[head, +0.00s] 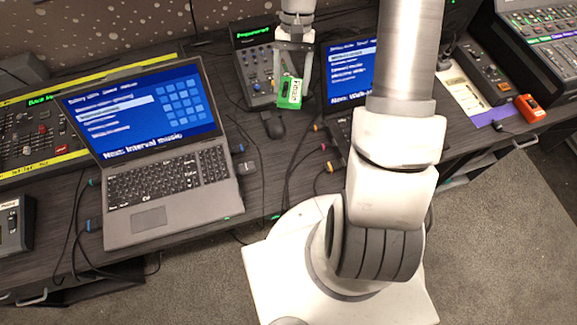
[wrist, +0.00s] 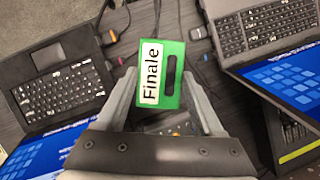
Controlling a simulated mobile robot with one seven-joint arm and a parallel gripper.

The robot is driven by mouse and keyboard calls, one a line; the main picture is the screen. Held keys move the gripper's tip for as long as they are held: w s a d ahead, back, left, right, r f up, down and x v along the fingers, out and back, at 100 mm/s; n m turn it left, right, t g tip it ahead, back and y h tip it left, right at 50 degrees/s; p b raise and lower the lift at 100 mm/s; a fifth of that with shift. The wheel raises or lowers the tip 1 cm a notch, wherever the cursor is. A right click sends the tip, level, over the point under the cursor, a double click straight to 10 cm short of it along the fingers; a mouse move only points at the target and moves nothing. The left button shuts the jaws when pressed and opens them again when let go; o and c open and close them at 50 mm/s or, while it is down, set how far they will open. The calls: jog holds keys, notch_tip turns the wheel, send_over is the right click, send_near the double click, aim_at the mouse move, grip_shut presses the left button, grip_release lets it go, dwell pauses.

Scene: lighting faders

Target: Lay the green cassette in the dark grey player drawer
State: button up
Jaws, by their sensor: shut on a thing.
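The green cassette (head: 289,93) has a white label that reads "Finale". My gripper (head: 291,80) is shut on it and holds it above the desk, in front of the small dark console and near the right laptop. In the wrist view the cassette (wrist: 172,98) sits between my two fingers, with the label on its left side and a dark slot beside it. I cannot make out the dark grey player drawer for certain in either view.
A large open laptop (head: 170,175) stands on the left of the desk, and a second laptop (head: 349,75) is partly hidden by my arm. A console (head: 262,75), a black mouse (head: 273,125), loose cables and an orange object (head: 530,108) also lie on the desk.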

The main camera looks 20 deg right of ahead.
jog(key=s+d+f+m+t+y+b, duration=0.2)
jog(key=d+f+m+b, duration=0.3)
jog(key=d+f+m, duration=0.4)
send_over(287, 166)
jog(key=d, duration=0.1)
jog(key=f, duration=0.8)
jog(key=shift+w+d+b, duration=0.15)
jog(key=shift+w+b, duration=0.1)
jog(key=shift+b, duration=0.15)
jog(key=shift+f, duration=1.85)
jog(key=shift+b, duration=0.3)
jog(key=shift+f, duration=0.15)
jog(key=o, duration=1.4)
